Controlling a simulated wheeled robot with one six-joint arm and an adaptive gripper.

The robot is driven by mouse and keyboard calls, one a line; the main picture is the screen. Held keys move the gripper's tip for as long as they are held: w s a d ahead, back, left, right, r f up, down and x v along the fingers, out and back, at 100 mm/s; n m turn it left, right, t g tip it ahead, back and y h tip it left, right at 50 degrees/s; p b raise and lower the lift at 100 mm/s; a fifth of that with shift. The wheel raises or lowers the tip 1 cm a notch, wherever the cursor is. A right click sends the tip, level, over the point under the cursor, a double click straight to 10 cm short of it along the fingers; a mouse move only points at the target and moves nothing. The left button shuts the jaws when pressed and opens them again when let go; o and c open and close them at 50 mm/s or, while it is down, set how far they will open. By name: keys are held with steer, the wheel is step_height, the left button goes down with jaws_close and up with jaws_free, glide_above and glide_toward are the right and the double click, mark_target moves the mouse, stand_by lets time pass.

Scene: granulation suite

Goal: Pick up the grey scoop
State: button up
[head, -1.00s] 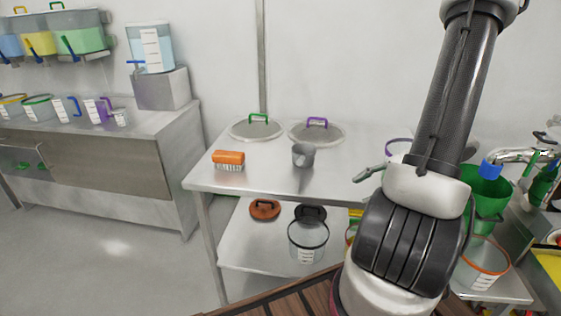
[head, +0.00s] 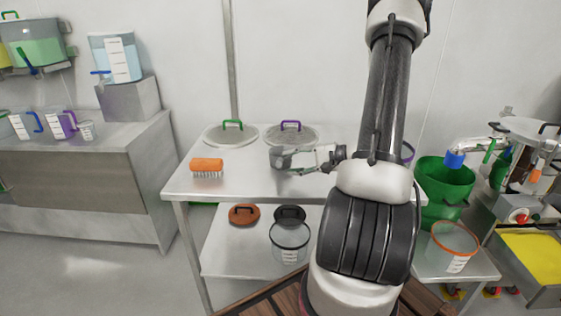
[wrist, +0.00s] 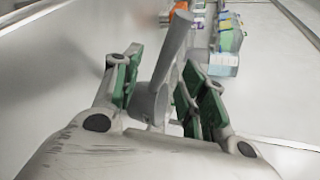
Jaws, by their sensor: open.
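The grey scoop (head: 277,155) stands on the upper shelf of the steel table, partly hidden by my gripper in the head view. My gripper (head: 298,162) has come in from the right, low over the shelf, with its fingers at the scoop. In the wrist view the scoop (wrist: 173,50) shows as a long grey piece running up from a rounded lower part, between the green-padded fingers of my gripper (wrist: 160,75). The fingers are apart, one on each side of the scoop. I cannot tell whether either pad touches it.
An orange brush (head: 207,167) sits left on the steel table (head: 240,187). Two lids with green (head: 231,133) and purple (head: 290,134) handles lie behind the scoop. A clear bucket (head: 289,243) stands on the lower shelf. A green bucket (head: 443,185) is at right.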

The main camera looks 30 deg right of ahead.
steer(key=x, duration=0.5)
steer(key=shift+w+r, duration=0.15)
steer(key=shift+w, duration=0.1)
steer(key=shift+c, duration=0.4)
jaws_close()
